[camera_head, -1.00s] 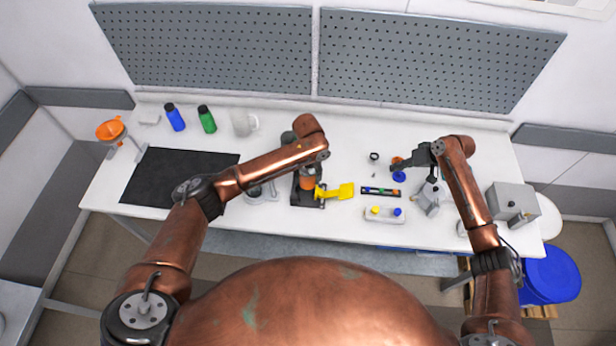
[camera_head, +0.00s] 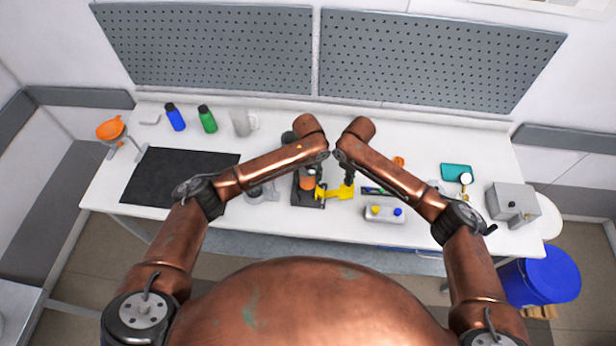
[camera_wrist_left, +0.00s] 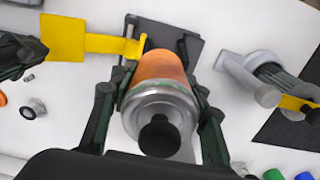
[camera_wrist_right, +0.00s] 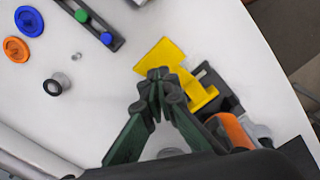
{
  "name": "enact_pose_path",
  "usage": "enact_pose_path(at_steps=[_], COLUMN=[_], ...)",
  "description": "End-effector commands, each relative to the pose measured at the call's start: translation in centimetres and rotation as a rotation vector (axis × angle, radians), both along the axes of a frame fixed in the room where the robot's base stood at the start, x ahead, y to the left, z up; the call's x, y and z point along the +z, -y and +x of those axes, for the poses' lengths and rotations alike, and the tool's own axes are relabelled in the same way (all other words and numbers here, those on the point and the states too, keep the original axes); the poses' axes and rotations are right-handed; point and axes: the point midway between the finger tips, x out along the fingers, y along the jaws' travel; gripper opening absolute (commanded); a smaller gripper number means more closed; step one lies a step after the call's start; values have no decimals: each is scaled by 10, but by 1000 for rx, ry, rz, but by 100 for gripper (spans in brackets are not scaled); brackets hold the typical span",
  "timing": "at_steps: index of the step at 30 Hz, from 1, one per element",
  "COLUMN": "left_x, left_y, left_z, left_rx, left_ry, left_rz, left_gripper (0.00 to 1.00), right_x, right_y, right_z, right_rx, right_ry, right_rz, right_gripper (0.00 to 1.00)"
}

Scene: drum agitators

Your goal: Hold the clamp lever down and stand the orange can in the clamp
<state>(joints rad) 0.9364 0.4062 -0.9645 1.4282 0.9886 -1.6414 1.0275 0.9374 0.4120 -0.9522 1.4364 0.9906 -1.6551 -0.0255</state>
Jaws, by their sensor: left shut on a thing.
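The orange can (camera_head: 307,183) has a silver top and a black knob in the left wrist view (camera_wrist_left: 160,70). My left gripper (camera_wrist_left: 160,55) is shut around it and holds it upright over the dark clamp (camera_head: 303,203). I cannot tell whether its bottom is seated, because the can and fingers hide it. The yellow clamp lever (camera_head: 326,194) sticks out to the right of the clamp. My right gripper (camera_wrist_right: 159,76) is shut and empty, with its tips together over the lever's flat plate (camera_wrist_right: 162,52). I cannot tell whether they touch it or how far down it is.
A small tray with yellow and blue knobs (camera_head: 384,215) and a dark strip (camera_head: 372,190) lie right of the lever. Blue (camera_wrist_right: 27,20) and orange (camera_wrist_right: 16,49) discs lie beyond. A grey fixture (camera_wrist_left: 250,78) stands beside the clamp. A black mat (camera_head: 175,178) lies left.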

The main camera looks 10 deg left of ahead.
Motion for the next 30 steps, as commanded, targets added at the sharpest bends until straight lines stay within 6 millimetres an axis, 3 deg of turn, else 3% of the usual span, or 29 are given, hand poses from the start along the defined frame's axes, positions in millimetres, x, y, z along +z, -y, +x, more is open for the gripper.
enact_pose_path(at_steps=[9,30], left_x=[1,1], left_y=[0,0], left_z=[0,0], left_rx=[-1,0], left_ry=[1,1], left_rz=[0,0], left_gripper=[13,13], right_x=[-28,-31], right_y=[0,0], right_z=[0,0], right_rx=[0,0], right_ry=[-1,1], right_rz=[1,2], right_gripper=[0,0])
